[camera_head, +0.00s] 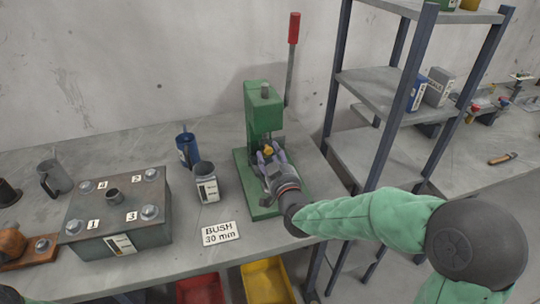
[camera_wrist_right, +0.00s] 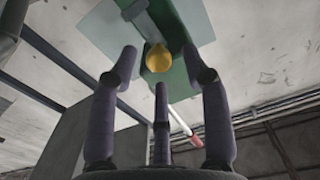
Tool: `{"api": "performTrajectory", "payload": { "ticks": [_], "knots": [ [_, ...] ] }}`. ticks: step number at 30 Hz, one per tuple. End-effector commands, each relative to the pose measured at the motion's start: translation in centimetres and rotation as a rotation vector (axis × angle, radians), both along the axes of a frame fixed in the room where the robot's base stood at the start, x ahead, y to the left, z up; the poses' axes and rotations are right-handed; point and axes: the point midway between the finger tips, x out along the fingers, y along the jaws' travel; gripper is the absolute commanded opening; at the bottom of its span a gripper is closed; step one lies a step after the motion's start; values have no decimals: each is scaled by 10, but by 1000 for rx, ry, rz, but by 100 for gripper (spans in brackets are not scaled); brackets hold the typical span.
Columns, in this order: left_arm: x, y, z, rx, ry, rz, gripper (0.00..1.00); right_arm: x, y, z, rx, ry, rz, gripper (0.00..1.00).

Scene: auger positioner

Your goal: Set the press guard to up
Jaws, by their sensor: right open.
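The green press (camera_head: 264,112) stands upright on the bench, with a red-topped lever (camera_head: 293,30) rising at its right. A yellow knob (camera_head: 268,151) shows low at its front. In the right wrist view the knob (camera_wrist_right: 159,60) lies between the fingertips, with no clear contact. A pale, see-through panel (camera_wrist_right: 198,22) beside the green column there looks like the press guard; its position is hard to tell. My right gripper (camera_head: 267,158) is open at the press front, its three fingers (camera_wrist_right: 160,66) spread around the knob. My left gripper is not seen.
A BUSH 30 mm card (camera_head: 220,233) lies in front. A shelf rack (camera_head: 385,95) stands close on the right. Yellow (camera_head: 267,282) and red (camera_head: 201,289) bins sit below.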

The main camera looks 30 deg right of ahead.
Motion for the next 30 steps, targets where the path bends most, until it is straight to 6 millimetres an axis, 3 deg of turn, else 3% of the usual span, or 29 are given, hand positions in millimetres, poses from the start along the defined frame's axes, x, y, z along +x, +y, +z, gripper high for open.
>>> {"api": "performTrajectory", "payload": {
  "ticks": [6,15,20,26,30],
  "knots": [
    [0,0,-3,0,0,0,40,14,-3,0,0,-1,0,48],
    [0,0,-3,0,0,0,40,15,-4,0,0,0,0,48],
    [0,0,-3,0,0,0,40,15,-3,0,0,-1,0,3],
    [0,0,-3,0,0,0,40,15,-4,1,0,-2,0,0],
    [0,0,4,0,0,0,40,15,-4,13,-1,-4,-1,0]
  ]
}}
